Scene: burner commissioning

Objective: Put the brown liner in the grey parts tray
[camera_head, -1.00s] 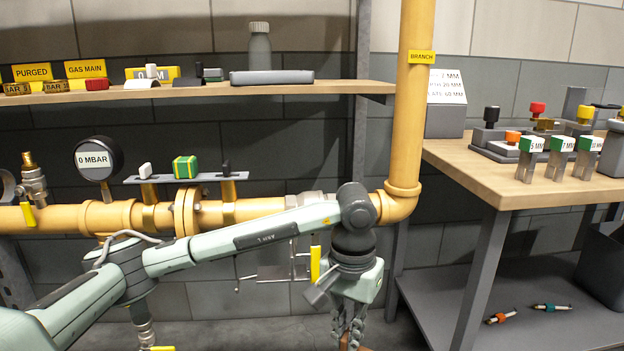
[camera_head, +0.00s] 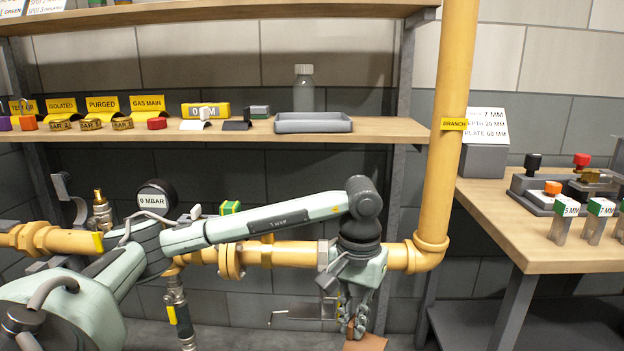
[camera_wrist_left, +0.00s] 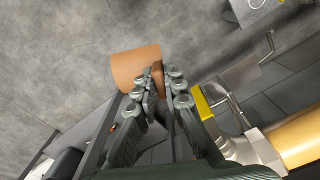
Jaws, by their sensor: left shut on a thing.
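The brown liner (camera_head: 366,343) hangs below my left gripper (camera_head: 352,328) at the bottom of the head view, with only part of it showing. In the left wrist view the liner (camera_wrist_left: 136,68) is a curved brown piece at the tips of my left gripper (camera_wrist_left: 160,80), which is shut on its edge. The grey parts tray (camera_head: 313,123) sits on the wooden shelf, above and left of the left gripper. It looks empty, though its floor is seen at a low angle. My right gripper is not in view.
The yellow gas pipe (camera_head: 455,130) rises right of the tray and bends beside my left gripper. The wooden shelf (camera_head: 225,131) holds tags and small parts left of the tray, and a grey bottle (camera_head: 304,90) behind it. A workbench (camera_head: 525,240) stands at right.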

